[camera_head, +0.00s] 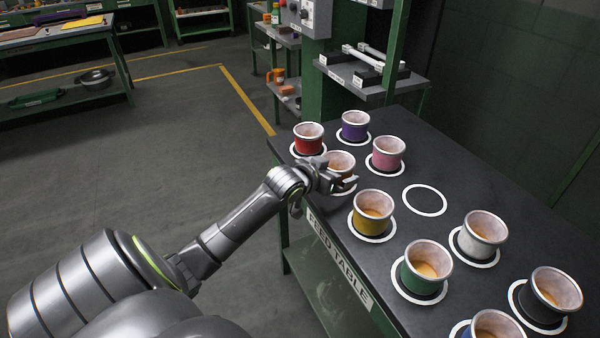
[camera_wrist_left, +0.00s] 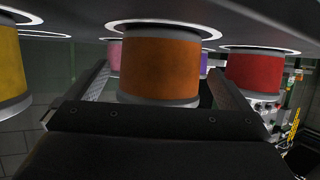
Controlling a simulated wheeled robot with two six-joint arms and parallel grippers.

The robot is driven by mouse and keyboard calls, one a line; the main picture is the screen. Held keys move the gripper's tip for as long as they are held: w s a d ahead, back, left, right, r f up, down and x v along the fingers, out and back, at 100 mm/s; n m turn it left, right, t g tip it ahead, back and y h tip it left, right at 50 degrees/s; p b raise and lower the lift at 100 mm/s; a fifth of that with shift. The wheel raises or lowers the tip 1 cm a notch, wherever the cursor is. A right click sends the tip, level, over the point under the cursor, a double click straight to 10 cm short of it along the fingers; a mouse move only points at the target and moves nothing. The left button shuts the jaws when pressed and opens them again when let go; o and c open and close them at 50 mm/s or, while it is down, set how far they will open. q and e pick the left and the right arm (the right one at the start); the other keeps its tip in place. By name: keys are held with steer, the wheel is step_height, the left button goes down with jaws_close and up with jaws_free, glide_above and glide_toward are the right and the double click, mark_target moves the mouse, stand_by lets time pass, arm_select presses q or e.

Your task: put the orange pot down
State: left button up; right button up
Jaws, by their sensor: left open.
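The orange pot (camera_head: 341,158) stands upright at the near left edge of the feed table (camera_head: 455,165), partly hidden by my left gripper in the head view. In the left wrist view, which is upside down, the orange pot (camera_wrist_left: 160,66) is at a white ring on the table, between the two fingers. My left gripper (camera_head: 343,182) is open, with a finger on either side of the pot and visible gaps in the wrist view. My right gripper is not in view.
The red pot (camera_head: 308,138), purple pot (camera_head: 354,125), pink pot (camera_head: 387,153) and yellow pot (camera_head: 372,212) stand close around. Green (camera_head: 425,266), white (camera_head: 481,234) and black (camera_head: 549,296) pots stand nearer. One white ring (camera_head: 424,200) is empty. A green post and shelf rise behind.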

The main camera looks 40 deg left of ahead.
arm_select(q)
steer(key=p+v, duration=0.1)
steer(key=v, duration=1.4)
steer(key=shift+a+f+p, duration=0.15)
steer(key=shift+a+p, duration=0.15)
steer(key=shift+p, duration=0.05)
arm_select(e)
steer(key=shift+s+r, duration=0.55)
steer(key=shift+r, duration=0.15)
arm_select(q)
steer(key=shift+s, duration=0.1)
